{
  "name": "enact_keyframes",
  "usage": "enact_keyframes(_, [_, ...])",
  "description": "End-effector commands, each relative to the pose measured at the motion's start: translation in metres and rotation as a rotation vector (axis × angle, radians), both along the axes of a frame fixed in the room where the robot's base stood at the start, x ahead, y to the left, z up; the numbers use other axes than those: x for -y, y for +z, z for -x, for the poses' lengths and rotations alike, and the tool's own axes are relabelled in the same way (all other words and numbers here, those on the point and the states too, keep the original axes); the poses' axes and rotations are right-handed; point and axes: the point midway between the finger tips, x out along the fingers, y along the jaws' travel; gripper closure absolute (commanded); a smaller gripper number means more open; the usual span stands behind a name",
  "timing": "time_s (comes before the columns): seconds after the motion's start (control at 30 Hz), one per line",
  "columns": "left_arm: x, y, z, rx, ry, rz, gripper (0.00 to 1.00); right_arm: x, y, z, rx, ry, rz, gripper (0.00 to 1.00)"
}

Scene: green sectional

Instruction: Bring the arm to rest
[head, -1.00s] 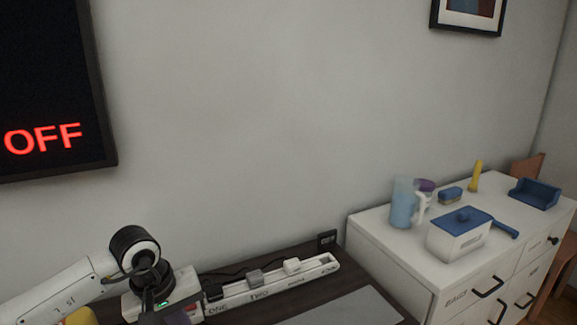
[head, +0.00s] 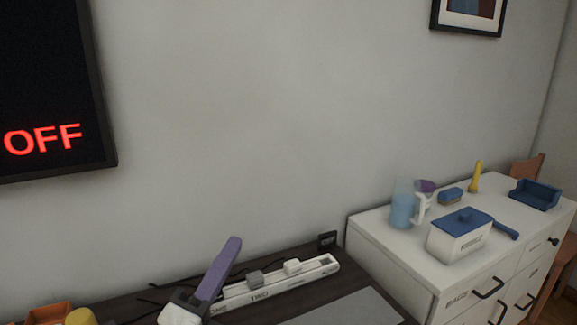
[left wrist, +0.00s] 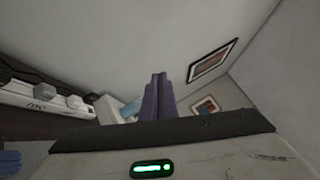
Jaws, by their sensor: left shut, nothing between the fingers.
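My left gripper (head: 234,241) is at the lower left of the head view, with its purple fingers pointing up and to the right. The fingers are shut together with nothing between them. They also show in the left wrist view (left wrist: 158,76), pressed side by side. In the head view the gripper is in front of the left end of the power strip (head: 275,283); I cannot tell whether it touches it. The rest of my left arm is mostly below the picture. My right gripper is not in view.
The power strip with its plugs lies along the back of the dark desk (head: 345,270). An orange container (head: 48,314) and a yellow object (head: 80,316) are at lower left. A white cabinet (head: 378,228) at right holds a blue pitcher (head: 402,205) and a blue-lidded box (head: 458,240).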

Motion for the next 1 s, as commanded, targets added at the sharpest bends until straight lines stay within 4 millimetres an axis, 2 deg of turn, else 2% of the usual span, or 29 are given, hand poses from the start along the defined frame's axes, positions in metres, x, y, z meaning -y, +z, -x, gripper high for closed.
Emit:
enact_keyframes(0.03, [-0.028,-0.027,0.002,-0.154,0.072,0.172,1.0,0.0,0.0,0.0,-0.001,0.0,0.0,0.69])
enact_keyframes(0.1, [-0.063,-0.067,0.009,-0.355,0.177,0.399,1.0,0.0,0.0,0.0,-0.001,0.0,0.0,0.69])
enact_keyframes(0.17, [-0.087,-0.104,0.023,-0.513,0.267,0.574,1.0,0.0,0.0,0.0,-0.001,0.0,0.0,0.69])
enact_keyframes(0.2, [-0.1,-0.129,0.036,-0.612,0.33,0.683,1.0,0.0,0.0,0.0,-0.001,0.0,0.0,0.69])
enact_keyframes(0.3, [-0.121,-0.185,0.077,-0.837,0.483,0.92,1.0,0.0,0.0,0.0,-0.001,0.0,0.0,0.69])
enact_keyframes(0.4, [-0.129,-0.224,0.118,-1.001,0.612,1.088,1.0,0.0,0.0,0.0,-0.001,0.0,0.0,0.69])
enact_keyframes(0.5, [-0.131,-0.249,0.154,-1.124,0.72,1.205,1.0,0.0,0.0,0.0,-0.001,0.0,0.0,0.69])
enact_keyframes(0.6, [-0.131,-0.267,0.186,-1.22,0.814,1.292,1.0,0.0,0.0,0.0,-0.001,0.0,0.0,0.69])
enact_keyframes(0.9, [-0.122,-0.295,0.275,-1.454,1.074,1.475,1.0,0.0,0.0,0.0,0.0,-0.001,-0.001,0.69])
enact_keyframes(1.0, [-0.117,-0.309,0.265,-1.444,1.034,1.491,1.0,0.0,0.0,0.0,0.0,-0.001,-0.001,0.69])
